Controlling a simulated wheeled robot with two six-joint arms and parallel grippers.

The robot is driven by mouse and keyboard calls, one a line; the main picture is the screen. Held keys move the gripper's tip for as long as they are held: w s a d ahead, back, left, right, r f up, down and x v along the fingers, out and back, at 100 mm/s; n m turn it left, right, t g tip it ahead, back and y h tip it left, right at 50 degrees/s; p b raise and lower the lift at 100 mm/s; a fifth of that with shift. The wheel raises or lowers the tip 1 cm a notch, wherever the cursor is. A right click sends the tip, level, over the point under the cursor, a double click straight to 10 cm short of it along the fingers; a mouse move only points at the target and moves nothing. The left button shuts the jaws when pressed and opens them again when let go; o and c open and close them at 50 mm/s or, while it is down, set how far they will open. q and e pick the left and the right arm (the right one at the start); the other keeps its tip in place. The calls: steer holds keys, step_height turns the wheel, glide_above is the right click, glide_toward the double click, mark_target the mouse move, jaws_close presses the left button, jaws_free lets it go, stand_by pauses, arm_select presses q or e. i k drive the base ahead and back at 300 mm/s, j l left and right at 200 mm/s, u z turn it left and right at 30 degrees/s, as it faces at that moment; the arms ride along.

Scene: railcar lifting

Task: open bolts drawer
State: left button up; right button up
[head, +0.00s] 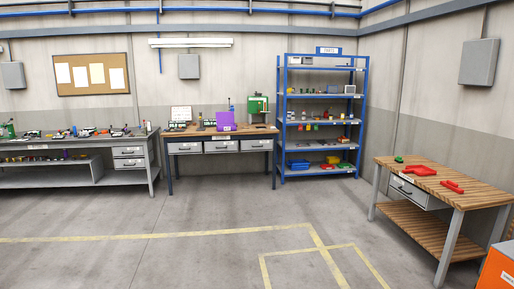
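Several closed drawers show in the head view, all at a distance. The dark-legged middle bench (246,131) has three light grey drawers side by side: a left drawer (185,148), a middle drawer (221,146) and a right drawer (255,144). The left grey bench (148,176) has an upper drawer (128,151) and a lower drawer (129,163). The wooden table at right (470,186) has one grey drawer (408,191) with a dark handle. The labels are too small to read, so I cannot tell which drawer holds bolts. Neither gripper is in view.
A blue shelf rack (283,160) with bins stands against the back wall. Red tools (420,170) lie on the wooden table. An orange box (497,272) is at the lower right corner. The grey floor (190,212) with yellow lines (200,235) is clear in front.

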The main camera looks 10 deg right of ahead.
mark_target(259, 143)
steer(key=i, duration=3)
steer(key=i+z, duration=0.1)
steer(key=i, duration=1.35)
steer(key=i+j, duration=0.1)
steer(key=i, duration=1.4)
steer(key=i+z, duration=0.3)
steer(key=i, duration=0.65)
steer(key=i+j+z, duration=0.1)
steer(key=i+z, duration=0.25)
steer(key=i, duration=0.6)
steer(key=i+z, duration=0.1)
steer(key=i, duration=0.85)
steer(key=z, duration=0.3)
